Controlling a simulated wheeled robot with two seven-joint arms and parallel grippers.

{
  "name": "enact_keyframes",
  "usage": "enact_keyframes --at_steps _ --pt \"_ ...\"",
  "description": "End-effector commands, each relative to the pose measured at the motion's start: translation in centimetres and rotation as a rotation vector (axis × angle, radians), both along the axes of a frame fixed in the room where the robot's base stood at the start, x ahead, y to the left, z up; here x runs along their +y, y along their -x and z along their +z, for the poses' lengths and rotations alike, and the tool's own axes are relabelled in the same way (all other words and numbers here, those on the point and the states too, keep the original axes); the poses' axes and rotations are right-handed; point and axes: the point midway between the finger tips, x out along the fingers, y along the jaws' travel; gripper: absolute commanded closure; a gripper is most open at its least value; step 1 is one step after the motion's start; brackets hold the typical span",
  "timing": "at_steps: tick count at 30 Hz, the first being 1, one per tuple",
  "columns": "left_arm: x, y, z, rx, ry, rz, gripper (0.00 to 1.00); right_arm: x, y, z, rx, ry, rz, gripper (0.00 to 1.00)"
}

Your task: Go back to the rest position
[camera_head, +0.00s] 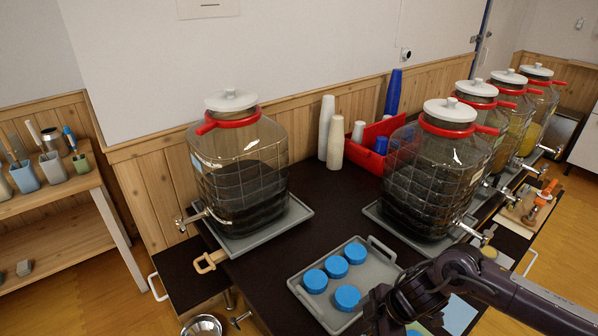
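My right arm comes in from the right edge at the lower right. Its dark wrist and gripper (382,312) are over the front of the dark table (325,210), beside the right side of the grey tray (375,262). The fingers are dark and partly cut off by the bottom edge, so I cannot tell whether they are open. I see nothing clearly held. Blue round lids (336,266) lie on the tray, left of the gripper. My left arm and gripper are not in view.
A large tapped jar (240,160) with dark contents stands on a grey tray at left. Several more jars (438,170) stand in a row at right, close behind my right arm. Cup stacks (326,125) and a red caddy (372,150) are at the back. A metal bowl (202,326) is at the bottom.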

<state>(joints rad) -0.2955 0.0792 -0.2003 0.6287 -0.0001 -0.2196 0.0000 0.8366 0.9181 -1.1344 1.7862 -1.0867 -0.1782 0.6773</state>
Motion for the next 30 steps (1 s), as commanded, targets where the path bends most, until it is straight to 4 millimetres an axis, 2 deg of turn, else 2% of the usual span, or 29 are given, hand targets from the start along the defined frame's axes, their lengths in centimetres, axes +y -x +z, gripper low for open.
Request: enact_keyframes --at_steps 5,10,15,17,20,22,26,30 --pt "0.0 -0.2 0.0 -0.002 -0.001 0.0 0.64 4.5 0.4 0.1 -0.083 -0.06 0.019 0.15" --pt "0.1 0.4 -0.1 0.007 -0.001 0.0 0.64 9.4 0.9 1.3 -0.187 -0.138 0.0 0.15" --pt "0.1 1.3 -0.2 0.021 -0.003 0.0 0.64 14.2 1.2 4.4 -0.304 -0.24 -0.128 0.15" --pt "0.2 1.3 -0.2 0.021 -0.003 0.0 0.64 14.9 1.2 5.9 -0.337 -0.271 -0.22 0.15" --pt "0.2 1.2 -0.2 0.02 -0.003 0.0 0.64 14.1 1.0 7.9 -0.352 -0.287 -0.415 0.15" --pt "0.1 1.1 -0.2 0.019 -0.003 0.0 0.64 12.1 1.2 8.5 -0.332 -0.273 -0.568 0.15" --pt "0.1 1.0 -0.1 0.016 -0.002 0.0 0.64 7.2 2.5 8.2 -0.246 -0.206 -0.821 0.15" --pt "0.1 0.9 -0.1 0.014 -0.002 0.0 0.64 2.8 4.9 7.0 -0.139 -0.126 -1.01 0.15"
